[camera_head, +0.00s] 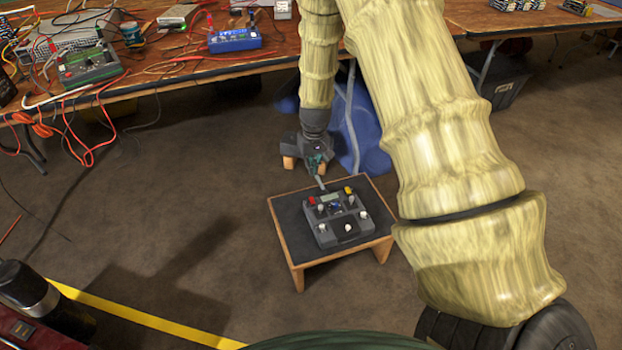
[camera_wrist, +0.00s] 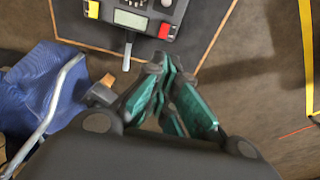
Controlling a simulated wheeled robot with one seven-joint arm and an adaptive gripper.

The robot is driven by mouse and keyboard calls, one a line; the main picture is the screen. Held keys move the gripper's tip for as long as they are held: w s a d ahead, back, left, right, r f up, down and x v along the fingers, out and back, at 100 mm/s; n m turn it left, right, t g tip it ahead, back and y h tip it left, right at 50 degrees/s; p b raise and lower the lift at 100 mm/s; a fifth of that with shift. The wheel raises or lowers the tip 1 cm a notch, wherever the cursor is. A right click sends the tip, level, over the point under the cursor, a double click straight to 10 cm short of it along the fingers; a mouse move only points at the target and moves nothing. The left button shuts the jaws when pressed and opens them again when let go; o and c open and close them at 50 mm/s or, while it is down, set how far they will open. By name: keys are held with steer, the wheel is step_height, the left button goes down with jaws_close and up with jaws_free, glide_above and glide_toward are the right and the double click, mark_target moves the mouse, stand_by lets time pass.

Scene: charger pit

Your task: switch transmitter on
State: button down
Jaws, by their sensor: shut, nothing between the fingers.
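The transmitter (camera_head: 337,228) is a dark grey box with white knobs, a small display, and a red and a yellow part at its far corners. It lies flat on a small wooden table (camera_head: 286,218) with a dark top. My gripper (camera_head: 317,169) is shut and empty, at the transmitter's far edge near its short grey antenna (camera_head: 321,183). In the wrist view the gripper (camera_wrist: 169,68) points at the transmitter (camera_wrist: 137,19), just short of its red part (camera_wrist: 165,31). I cannot tell whether they touch. The power switch's position is too small to make out.
A long wooden bench (camera_head: 270,60) with cables, a blue box (camera_head: 235,40) and other electronics runs along the back. A blue cloth-like thing (camera_head: 366,145) and a bent metal leg stand behind the small table. Floor is free left of the small table, up to a yellow line (camera_head: 140,317).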

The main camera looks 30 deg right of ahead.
mark_target(312, 200)
steer(key=f+b, duration=0.1)
steer(key=f, duration=0.3)
steer(key=w+f+b, duration=0.1)
steer(key=f+b, duration=0.1)
steer(key=f, duration=0.3)
steer(key=f+b, duration=0.1)
steer(key=f, duration=0.3)
steer(key=shift+w+d+f, duration=0.2)
steer(key=shift+w, duration=0.05)
